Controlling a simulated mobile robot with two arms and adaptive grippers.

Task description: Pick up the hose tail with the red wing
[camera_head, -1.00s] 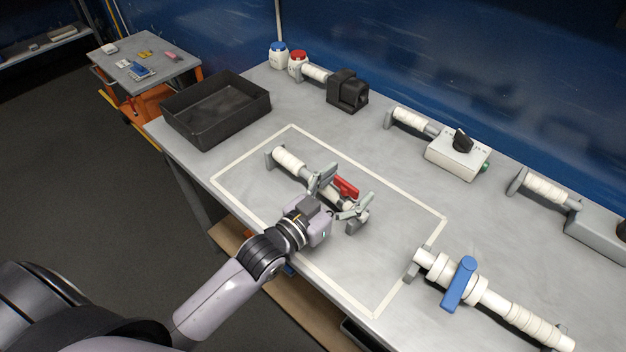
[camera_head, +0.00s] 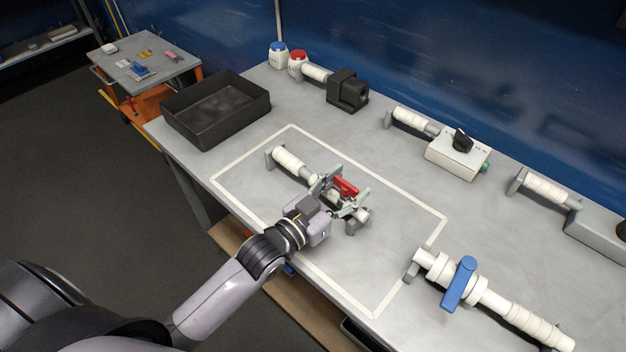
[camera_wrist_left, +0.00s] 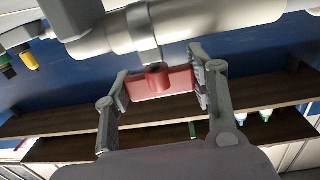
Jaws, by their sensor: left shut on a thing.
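The hose tail with the red wing (camera_head: 288,159) lies inside the white taped rectangle on the bench, its ribbed white end toward the upper left on a grey support. Its red wing (camera_head: 347,186) stands out near its lower right end. My left gripper (camera_head: 341,194) has one finger on each side of this part and is shut on it. In the left wrist view the red wing (camera_wrist_left: 165,84) sits between the two fingers, below the thick pale pipe body (camera_wrist_left: 185,25). The gripper partly hides the middle of the piece in the head view. My right gripper is not in view.
An empty black tray (camera_head: 188,139) stands to the upper left. A white pipe with a blue handle (camera_head: 460,284) lies at the lower right. A black block (camera_head: 347,92) and a white box with a black knob (camera_head: 456,158) stand along the back.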

